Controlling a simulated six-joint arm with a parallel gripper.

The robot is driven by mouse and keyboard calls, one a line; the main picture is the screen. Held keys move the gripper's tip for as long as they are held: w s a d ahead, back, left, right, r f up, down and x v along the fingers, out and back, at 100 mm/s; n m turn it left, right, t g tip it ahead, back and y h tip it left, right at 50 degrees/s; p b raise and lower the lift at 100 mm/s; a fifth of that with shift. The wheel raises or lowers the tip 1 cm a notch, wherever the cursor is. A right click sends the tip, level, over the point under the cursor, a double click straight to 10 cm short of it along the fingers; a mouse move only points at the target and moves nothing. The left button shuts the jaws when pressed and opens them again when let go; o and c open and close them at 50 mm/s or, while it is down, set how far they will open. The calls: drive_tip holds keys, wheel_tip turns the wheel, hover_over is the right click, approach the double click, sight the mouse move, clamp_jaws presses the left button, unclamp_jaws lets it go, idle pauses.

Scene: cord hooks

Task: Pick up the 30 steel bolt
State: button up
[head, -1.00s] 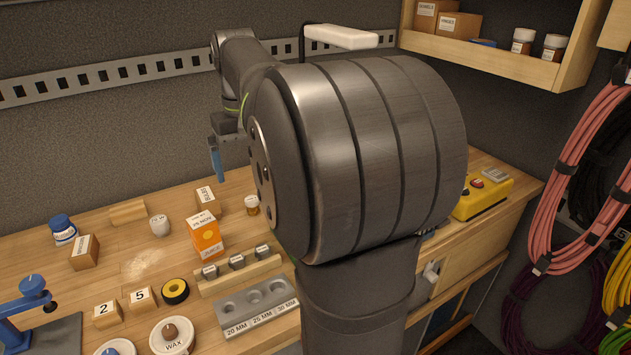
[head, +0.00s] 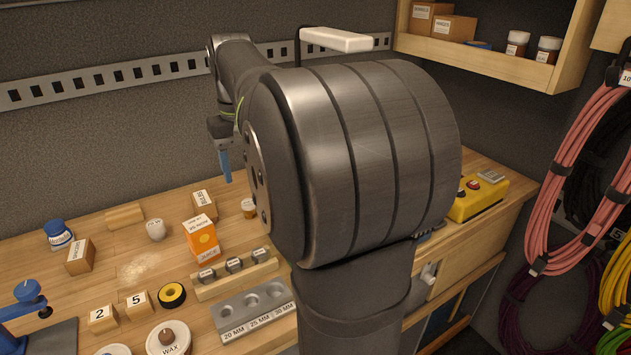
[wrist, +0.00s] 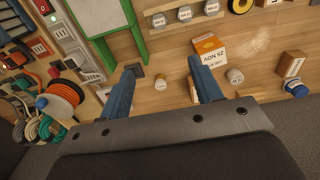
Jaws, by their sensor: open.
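Three short steel bolts with labelled faces stand in a row in a wooden rack (head: 236,283): a left one (head: 206,275), a middle one (head: 234,265) and a right one (head: 261,255). Their labels are too small to read, so I cannot tell which is the 30. The same row shows at the top of the wrist view (wrist: 184,13). My gripper (head: 225,163) is above the back of the bench, behind the rack and apart from the bolts. In the wrist view my gripper (wrist: 163,64) has its blue fingers spread, with nothing held between them.
A grey block (head: 248,307) with holes marked 20, 25 and 30 MM lies in front of the rack. An orange and white box (head: 203,240) stands just behind the rack. A small jar (head: 248,208) is nearby. In the wrist view, a green frame (wrist: 142,35) lies beside the rack.

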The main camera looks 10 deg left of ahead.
wheel_tip(320, 180, down, 6)
drive_tip(key=n, duration=0.6)
hover_over(258, 252)
drive_tip(key=f, duration=1.1)
drive_tip(key=shift+s+a+f, duration=0.1)
drive_tip(key=shift+a+f, duration=0.15)
drive_tip(key=shift+a, duration=0.1)
drive_tip(key=shift+d+f, duration=0.2)
drive_tip(key=shift+f, duration=1.2)
drive_tip(key=shift+d+f, duration=0.2)
drive_tip(key=shift+f, duration=1.15)
drive_tip(key=c, duration=1)
drive_tip(key=shift+c, duration=0.5)
drive_tip(key=shift+w+r, duration=0.15)
drive_tip(key=shift+w, duration=0.05)
